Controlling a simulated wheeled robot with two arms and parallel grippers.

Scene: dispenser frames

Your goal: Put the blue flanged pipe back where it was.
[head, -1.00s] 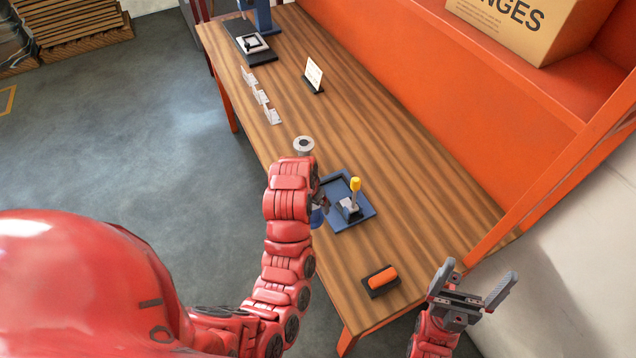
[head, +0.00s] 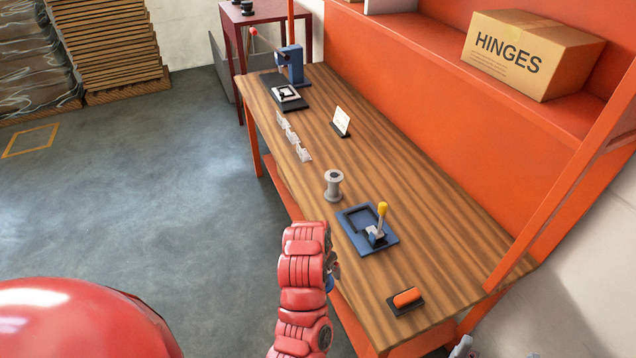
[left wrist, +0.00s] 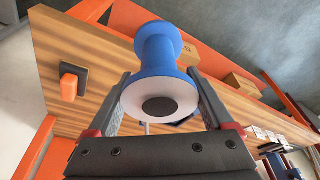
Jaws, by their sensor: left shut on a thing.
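The blue flanged pipe (left wrist: 158,62) is in the left wrist view, with a white end face and dark bore toward the camera. My left gripper (left wrist: 162,98) is shut on it, one finger on each side of the near flange. In the head view my red left arm hides most of the pipe; a bit of blue (head: 330,284) shows beside the wrist, off the table's front edge. A grey flanged pipe (head: 333,187) stands upright on the wooden table (head: 400,215). Only a grey tip of my right gripper (head: 463,346) shows at the bottom edge.
A blue tray fixture (head: 353,240) with a yellow-topped lever is right of the grey pipe. An orange block on a black base (head: 406,299) is nearer. Clear holders (head: 293,137), a small sign (head: 341,122) and a blue press (head: 291,66) stand farther back.

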